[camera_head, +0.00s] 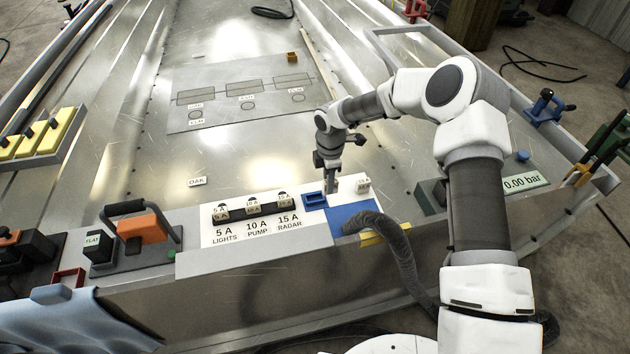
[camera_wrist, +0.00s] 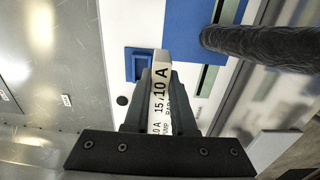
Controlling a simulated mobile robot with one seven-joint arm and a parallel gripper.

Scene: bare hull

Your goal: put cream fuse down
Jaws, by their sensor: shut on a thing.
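My gripper (camera_head: 332,184) is low over the right end of the white fuse panel (camera_head: 215,238), beside the blue tray (camera_head: 315,200). In the wrist view its dark jaws (camera_wrist: 160,100) are shut on the cream fuse (camera_wrist: 163,60), a narrow pale block that seems to bear "10 A". The blue tray (camera_wrist: 138,65) is just left of the fuse there. In the head view the fuse is mostly hidden by the gripper. I cannot tell whether its lower end touches the panel.
A blue mat (camera_head: 345,212) lies in front. A thick dark hose (camera_head: 390,240) runs close by. A pressure display (camera_head: 522,182) is farther right.

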